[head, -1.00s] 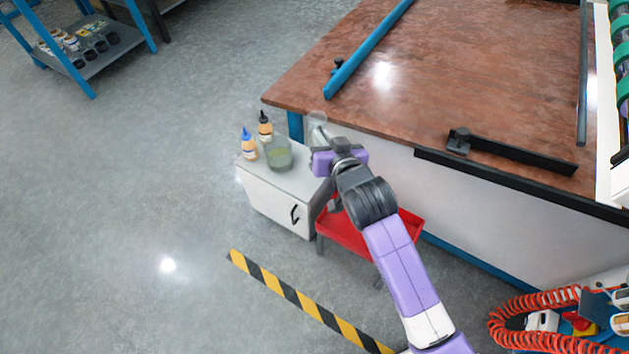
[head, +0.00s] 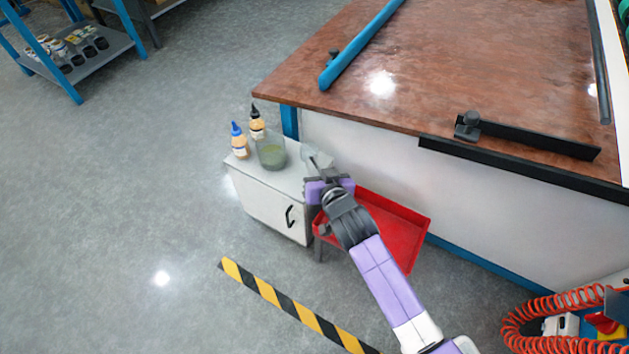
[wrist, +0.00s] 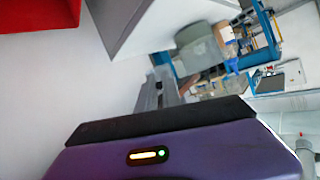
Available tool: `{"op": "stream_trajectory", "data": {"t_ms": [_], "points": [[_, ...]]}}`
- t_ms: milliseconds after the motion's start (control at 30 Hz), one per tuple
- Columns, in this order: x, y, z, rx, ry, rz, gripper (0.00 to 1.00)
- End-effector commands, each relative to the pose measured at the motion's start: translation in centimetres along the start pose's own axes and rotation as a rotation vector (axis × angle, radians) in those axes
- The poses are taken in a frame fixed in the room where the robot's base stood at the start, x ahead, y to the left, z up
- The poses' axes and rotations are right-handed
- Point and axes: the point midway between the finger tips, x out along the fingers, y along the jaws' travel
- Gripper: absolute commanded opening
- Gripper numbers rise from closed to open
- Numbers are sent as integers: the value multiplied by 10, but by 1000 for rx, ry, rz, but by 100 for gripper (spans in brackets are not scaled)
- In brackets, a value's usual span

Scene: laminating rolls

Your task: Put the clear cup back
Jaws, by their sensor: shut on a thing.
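My gripper (head: 319,168) is at the right end of the white cabinet's top, near the workbench corner. It is shut on the clear cup (head: 315,154), which is see-through and shows only faintly at the fingertips. In the wrist view my gripper's grey fingers (wrist: 162,90) point toward the cabinet; the held cup is hard to make out there.
The white cabinet (head: 265,204) also bears a blue-capped bottle (head: 239,143) and a black-capped bottle (head: 257,124), at its left. A red tray (head: 398,228) is right of the cabinet. The brown-topped workbench (head: 430,75) stands behind.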

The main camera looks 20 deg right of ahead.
Motion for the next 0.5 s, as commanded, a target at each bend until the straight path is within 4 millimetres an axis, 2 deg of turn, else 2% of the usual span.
{"op": "stream_trajectory", "data": {"t_ms": [167,400,500], "points": [[4,2,9,0,2,0,0],[17,9,41,0,-1,0,0],[18,9,44,0,2,-1,0]]}}
